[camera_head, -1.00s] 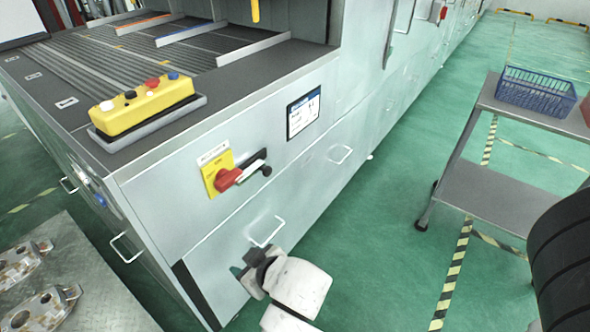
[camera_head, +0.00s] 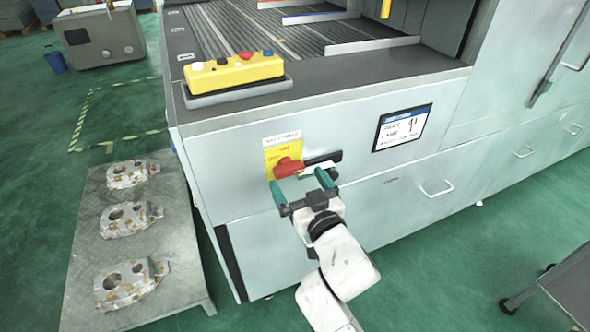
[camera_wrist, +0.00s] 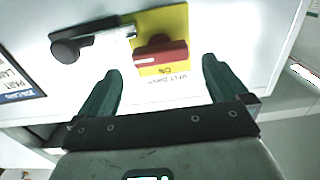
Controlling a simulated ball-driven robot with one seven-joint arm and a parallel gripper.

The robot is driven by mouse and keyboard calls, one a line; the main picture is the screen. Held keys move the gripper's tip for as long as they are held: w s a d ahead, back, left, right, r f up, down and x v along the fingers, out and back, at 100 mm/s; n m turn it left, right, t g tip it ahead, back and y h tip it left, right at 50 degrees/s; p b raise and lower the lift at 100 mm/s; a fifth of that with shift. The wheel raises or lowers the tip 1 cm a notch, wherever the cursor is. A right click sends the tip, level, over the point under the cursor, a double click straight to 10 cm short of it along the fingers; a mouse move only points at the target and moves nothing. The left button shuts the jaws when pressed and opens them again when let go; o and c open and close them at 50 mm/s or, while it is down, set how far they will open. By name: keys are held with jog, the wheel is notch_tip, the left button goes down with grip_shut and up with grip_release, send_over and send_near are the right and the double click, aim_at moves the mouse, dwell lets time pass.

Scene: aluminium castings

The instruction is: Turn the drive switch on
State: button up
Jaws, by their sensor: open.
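The drive switch is a red rotary handle (camera_head: 288,168) on a yellow plate (camera_head: 283,150), on the front panel of the grey machine. In the wrist view the red handle (camera_wrist: 160,52) appears upside down, lying crosswise on the yellow plate (camera_wrist: 172,20), beyond the fingertips and roughly between them. My gripper (camera_head: 299,184) is open and empty just in front of the panel, below and around the level of the handle. Its two green fingers also show in the wrist view (camera_wrist: 161,78), apart from the handle. A black and white lever (camera_head: 322,160) sits beside the plate.
A yellow button box (camera_head: 235,72) stands on the machine's top ledge. A label screen (camera_head: 402,127) and a pull handle (camera_head: 436,189) are on the panel to the right. A low table (camera_head: 180,275) with castings stands left. A grey cart (camera_head: 570,285) is at lower right.

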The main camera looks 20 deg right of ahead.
aim_at(291, 172)
jog(key=shift+w, duration=2)
jog(key=shift+a, duration=0.1)
jog(key=shift+c, duration=0.2)
jog(key=c, duration=1)
